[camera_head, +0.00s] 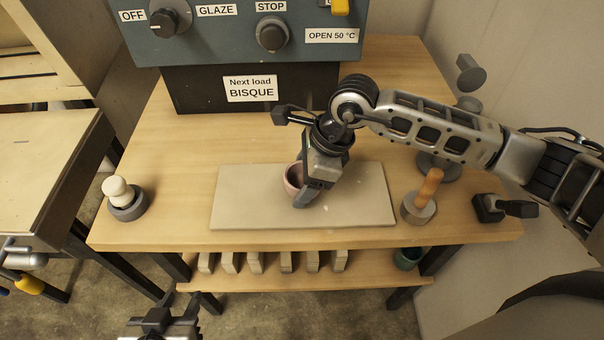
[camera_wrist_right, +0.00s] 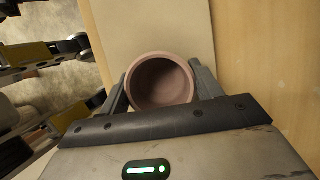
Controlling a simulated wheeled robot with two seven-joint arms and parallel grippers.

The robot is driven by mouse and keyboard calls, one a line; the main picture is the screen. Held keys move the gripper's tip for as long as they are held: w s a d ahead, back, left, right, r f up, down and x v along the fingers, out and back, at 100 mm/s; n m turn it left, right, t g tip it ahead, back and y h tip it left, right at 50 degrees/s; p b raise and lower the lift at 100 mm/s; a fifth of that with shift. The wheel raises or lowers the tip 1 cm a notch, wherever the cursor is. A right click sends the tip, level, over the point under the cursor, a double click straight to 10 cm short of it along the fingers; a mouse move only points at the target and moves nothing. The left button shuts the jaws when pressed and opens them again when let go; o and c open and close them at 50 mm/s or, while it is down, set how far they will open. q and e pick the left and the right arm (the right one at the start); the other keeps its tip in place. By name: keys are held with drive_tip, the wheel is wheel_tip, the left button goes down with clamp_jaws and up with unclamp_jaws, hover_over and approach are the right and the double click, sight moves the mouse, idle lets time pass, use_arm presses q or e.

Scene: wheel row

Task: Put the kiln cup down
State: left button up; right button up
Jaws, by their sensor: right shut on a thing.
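The kiln cup (camera_head: 292,178) is a small pinkish-brown round cup. My right gripper (camera_head: 303,196) is shut on it, over the middle of the pale board (camera_head: 240,210) on the bench. In the right wrist view the cup (camera_wrist_right: 161,80) sits between the two fingers, its open mouth facing the camera and its inside empty. I cannot tell whether its base touches the board. The gripper hides much of the cup in the head view. My left gripper (camera_head: 160,318) is at the bottom edge, in front of the bench, partly cut off; its jaws are unclear.
A grey dish with a white knobbed piece (camera_head: 116,190) stands left of the board. A wooden-handled tool (camera_head: 428,190) and a black item (camera_head: 495,207) stand right of it. The kiln control box (camera_head: 240,50) is behind. The board's left and right parts are clear.

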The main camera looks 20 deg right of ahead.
drive_tip(key=shift+f, duration=0.25)
drive_tip(key=o, duration=1)
drive_tip(key=b+v, duration=0.1)
drive_tip(key=v, duration=1.1)
drive_tip(key=shift+r, duration=0.25)
